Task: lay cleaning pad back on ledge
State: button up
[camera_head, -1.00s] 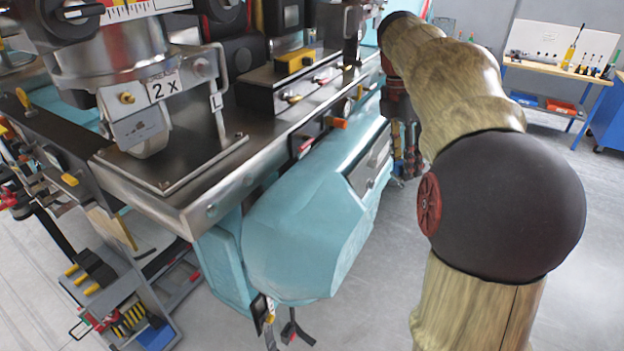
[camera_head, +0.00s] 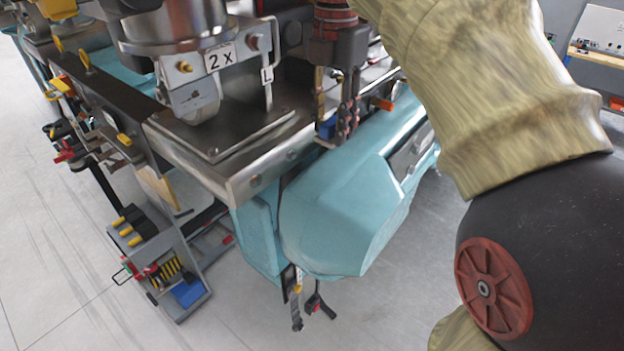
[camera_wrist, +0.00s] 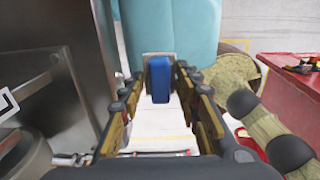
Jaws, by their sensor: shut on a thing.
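The cleaning pad (camera_wrist: 159,80) is a small blue block with a grey backing, between the fingertips of my gripper (camera_wrist: 160,88) in the wrist view. A bit of its blue (camera_head: 326,129) shows by the fingers in the head view. My gripper (camera_head: 337,122) is shut on it and points down beside the front edge of the steel ledge (camera_head: 240,131), above or near the teal body panel. I cannot tell whether the pad touches anything else. In the wrist view, teal panel lies behind the pad.
A wheel bracket marked "2 X" (camera_head: 203,80) stands on the ledge. The rounded teal body (camera_head: 345,205) bulges out below. A grey tool rack (camera_head: 165,260) stands on the floor at left. A red surface (camera_wrist: 290,100) is at right in the wrist view. Floor is open at lower left.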

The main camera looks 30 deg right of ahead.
aim_at(328, 179)
jog(key=f+b, duration=0.2)
jog(key=f, duration=0.8)
jog(key=shift+a, duration=0.2)
jog(key=o, duration=1)
notch_tip(328, 179, up, 8)
jog(key=shift+f+p, duration=0.2)
jog(key=shift+p, duration=0.55)
